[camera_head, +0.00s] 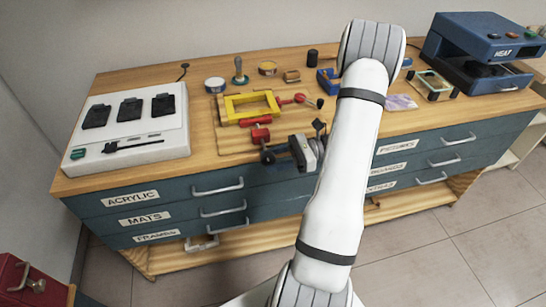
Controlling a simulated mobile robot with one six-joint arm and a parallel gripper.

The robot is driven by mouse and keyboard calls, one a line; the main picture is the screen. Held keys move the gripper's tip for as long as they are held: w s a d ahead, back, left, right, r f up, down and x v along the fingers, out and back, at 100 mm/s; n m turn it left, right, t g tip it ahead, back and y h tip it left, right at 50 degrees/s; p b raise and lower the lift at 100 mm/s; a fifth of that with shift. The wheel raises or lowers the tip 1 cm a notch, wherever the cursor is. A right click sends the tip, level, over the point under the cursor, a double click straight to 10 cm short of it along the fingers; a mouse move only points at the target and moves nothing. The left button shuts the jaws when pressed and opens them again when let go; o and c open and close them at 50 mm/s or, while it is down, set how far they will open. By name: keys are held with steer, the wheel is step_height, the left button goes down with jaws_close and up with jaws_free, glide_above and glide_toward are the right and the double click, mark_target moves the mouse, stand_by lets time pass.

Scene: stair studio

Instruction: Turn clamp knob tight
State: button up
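A yellow frame (232,107) lies flat on a wooden board near the middle of the bench. I cannot tell which of these is the clamp knob. My gripper (291,143) is over the bench's front edge, just right of and in front of the red block. It is small and dark here, so I cannot tell whether its fingers are apart or touch anything.
A white panel (171,144) with black pieces stands at the left of the bench. A blue heat press (478,50) stands at the far right. My arm hides part of the bench.

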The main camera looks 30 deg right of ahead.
steer(key=shift+o, duration=0.4)
steer(key=shift+d, duration=0.2)
steer(key=v, duration=0.7)
steer(key=shift+d+b, duration=0.25)
steer(key=shift+b, duration=0.1)
steer(key=shift+s+a+r, duration=0.1)
steer(key=shift+s+r, duration=0.05)
